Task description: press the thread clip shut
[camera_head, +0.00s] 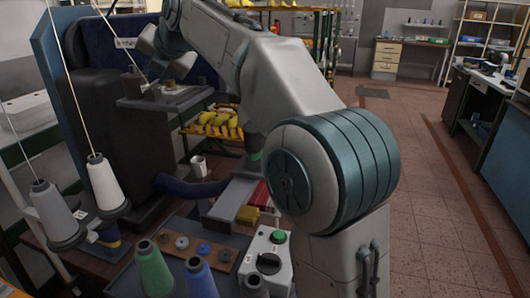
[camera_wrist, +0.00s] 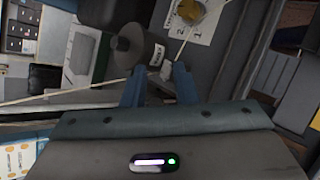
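In the wrist view my gripper (camera_wrist: 158,74) shows two blue fingers with a gap between them. A small pale block (camera_wrist: 166,70) sits beside the right fingertip; it may be the thread clip, but I cannot tell whether it is open or touching the finger. A pale thread (camera_wrist: 70,91) runs in from the left towards the fingers, and another strand rises from near the block. A dark grey cylinder with a round disc (camera_wrist: 130,45) lies just beyond the fingertips. In the head view the clip and fingertips are too small to make out beside the dark machine (camera_head: 115,110).
A numbered white card (camera_wrist: 196,22) with a yellow piece lies beyond the fingers. In the head view, thread cones (camera_head: 105,182) and a control box with a green button (camera_head: 265,260) stand in front. Yellow shoe lasts (camera_head: 215,118) lie on a rack behind. The floor at right is clear.

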